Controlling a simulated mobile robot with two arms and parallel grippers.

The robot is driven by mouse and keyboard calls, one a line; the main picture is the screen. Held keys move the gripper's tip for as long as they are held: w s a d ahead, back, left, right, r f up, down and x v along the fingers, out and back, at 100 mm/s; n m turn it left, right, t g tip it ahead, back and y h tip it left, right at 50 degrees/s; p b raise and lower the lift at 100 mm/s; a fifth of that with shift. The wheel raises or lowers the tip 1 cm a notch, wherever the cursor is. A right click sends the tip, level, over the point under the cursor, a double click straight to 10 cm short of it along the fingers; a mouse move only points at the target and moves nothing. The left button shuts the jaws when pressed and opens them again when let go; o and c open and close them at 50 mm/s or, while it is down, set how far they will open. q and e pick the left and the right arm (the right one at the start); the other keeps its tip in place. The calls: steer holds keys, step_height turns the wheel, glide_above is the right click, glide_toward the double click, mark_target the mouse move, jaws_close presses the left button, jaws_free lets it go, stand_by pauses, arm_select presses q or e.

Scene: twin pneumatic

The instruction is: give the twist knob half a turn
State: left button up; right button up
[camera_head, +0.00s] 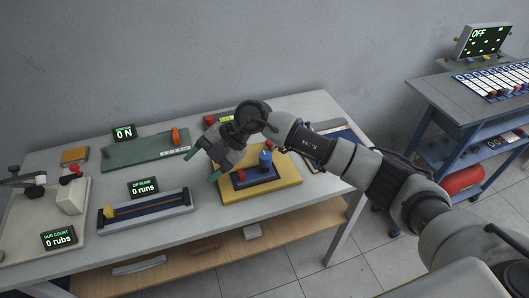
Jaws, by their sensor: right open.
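A yellow board (285,184) lies on the grey table and carries a dark blue plate (258,179). A blue upright knob (265,158) stands on the plate, with a small red part (240,175) to its left. The blue knob looks most like the twist knob, but I cannot be sure. My right gripper (203,166) reaches in from the right over the board. Its green-tipped fingers are apart and empty, pointing down-left, left of the blue knob. My arm hides the area behind the board. My left gripper is out of view.
On the table (210,222) are a green board (130,154) with an orange handle (175,136), a slider rig (150,216) and a white rig (70,198) at left. A blue bench (440,100) stands at right. Bare tabletop shows in front of the yellow board.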

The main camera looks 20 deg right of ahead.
steer(key=w+d+m+h, duration=0.2)
steer(key=w+d+h, duration=0.2)
steer(key=d+h, duration=0.45)
step_height(320, 180, up, 3)
steer(key=m+h, duration=0.2)
glide_above(265, 155)
steer(key=shift+y, duration=0.25)
step_height(265, 155, down, 9)
steer(key=p, duration=0.3)
steer(key=shift+s+f, duration=0.1)
steer(key=shift+f, duration=0.85)
steer(key=c, duration=0.9)
steer(key=shift+n, duration=0.3)
